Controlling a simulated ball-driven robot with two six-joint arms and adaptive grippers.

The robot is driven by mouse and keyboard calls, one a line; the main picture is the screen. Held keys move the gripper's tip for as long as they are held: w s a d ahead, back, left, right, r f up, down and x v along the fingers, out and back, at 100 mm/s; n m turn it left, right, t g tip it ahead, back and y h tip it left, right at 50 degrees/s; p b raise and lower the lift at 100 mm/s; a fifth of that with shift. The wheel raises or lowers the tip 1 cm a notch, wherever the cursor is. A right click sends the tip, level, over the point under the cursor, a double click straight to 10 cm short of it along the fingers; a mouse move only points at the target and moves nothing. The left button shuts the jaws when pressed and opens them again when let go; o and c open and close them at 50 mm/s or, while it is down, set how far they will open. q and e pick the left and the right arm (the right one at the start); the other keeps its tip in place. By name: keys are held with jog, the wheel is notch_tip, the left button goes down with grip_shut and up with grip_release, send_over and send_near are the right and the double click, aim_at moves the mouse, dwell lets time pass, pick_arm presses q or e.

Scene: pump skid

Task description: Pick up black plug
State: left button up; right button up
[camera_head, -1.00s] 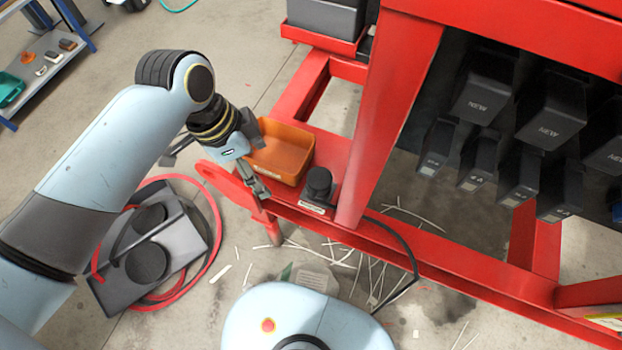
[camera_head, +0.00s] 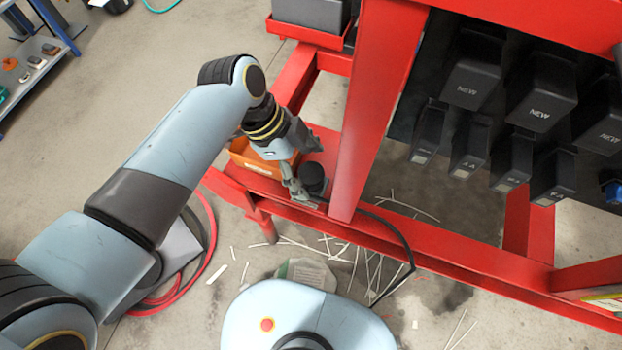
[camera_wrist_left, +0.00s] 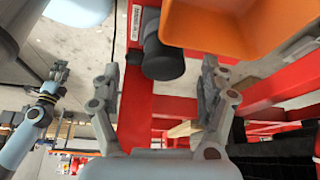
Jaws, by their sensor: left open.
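The black plug (camera_head: 313,178) is a short dark cylinder standing on the red skid rail, beside the orange bin. In the left wrist view the plug (camera_wrist_left: 163,58) shows between the spread fingers, towards their tips. My left gripper (camera_head: 296,184) is open and empty, just left of the plug in the head view and partly hiding the bin. The wrist view shows both fingers of the left gripper (camera_wrist_left: 160,75) apart; I cannot tell whether either touches the plug. What looks like my right gripper (camera_wrist_left: 59,73) is small at the left of that view, its jaws unclear.
The orange bin (camera_head: 262,165) sits close behind the gripper; it also fills the top right of the wrist view (camera_wrist_left: 225,28). A red upright post (camera_head: 368,120) stands just right of the plug. A black cable (camera_head: 400,240) runs along the rail. White strips litter the floor.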

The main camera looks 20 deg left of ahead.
aim_at(308, 172)
pick_arm(q)
jog(key=shift+d+f, duration=0.25)
jog(key=shift+f, duration=0.4)
jog(key=shift+w+r, duration=0.1)
jog(key=shift+r, duration=0.05)
jog(key=c, duration=1.1)
jog(key=shift+c, duration=0.2)
jog(key=shift+w+r, duration=0.15)
jog(key=shift+r, duration=0.25)
notch_tip(308, 172, up, 8)
jog(key=shift+f+p, duration=0.1)
jog(key=shift+p, duration=1)
jog(key=shift+c, duration=1.4)
jog(key=shift+r, duration=0.65)
